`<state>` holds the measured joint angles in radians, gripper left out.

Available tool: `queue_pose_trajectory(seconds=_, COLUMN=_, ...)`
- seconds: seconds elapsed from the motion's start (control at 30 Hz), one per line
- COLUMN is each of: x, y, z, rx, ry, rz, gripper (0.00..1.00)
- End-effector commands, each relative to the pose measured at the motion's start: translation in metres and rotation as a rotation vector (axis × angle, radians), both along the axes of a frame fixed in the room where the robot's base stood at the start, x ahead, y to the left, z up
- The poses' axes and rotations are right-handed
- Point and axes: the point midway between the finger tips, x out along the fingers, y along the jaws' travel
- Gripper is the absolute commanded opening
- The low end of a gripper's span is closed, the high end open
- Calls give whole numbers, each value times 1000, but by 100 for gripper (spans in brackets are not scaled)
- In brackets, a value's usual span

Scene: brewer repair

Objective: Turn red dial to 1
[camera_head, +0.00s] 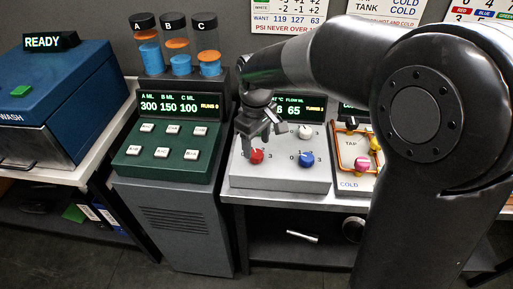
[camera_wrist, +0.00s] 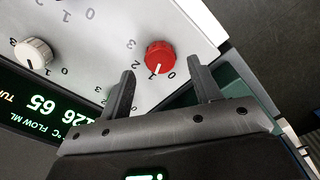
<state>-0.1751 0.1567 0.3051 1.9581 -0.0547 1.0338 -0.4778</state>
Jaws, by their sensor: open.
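The red dial (camera_head: 257,156) is on the sloped pale control panel (camera_head: 285,177), front left. In the wrist view the red dial (camera_wrist: 160,57) lies just beyond my fingertips, in line with the gap between them. My gripper (camera_head: 259,134) is above and behind the red dial in the head view. In the wrist view my gripper (camera_wrist: 161,76) is open and empty, with the fingers apart. I see no contact with the dial.
A blue dial (camera_head: 306,159) sits right of the red one, and a white dial (camera_head: 305,132) behind. A lit display (camera_head: 312,108) backs the panel. A green button console (camera_head: 168,143) stands close on the left. A tap station (camera_head: 354,155) is on the right.

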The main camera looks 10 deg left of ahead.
Motion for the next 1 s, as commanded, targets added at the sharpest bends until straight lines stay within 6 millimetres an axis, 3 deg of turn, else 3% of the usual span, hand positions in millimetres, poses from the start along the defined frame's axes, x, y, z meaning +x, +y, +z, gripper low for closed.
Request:
queue_pose_trajectory(seconds=0.2, x=1, y=0, z=46, rx=2, ry=-5, rz=-1, gripper=57)
queue_pose_trajectory(seconds=0.4, x=1, y=0, z=71, rx=0, ry=-1, rz=-1, gripper=57)
queue_pose_trajectory(seconds=1.0, x=-1, y=-2, z=78, rx=-1, ry=-4, rz=-7, gripper=57)
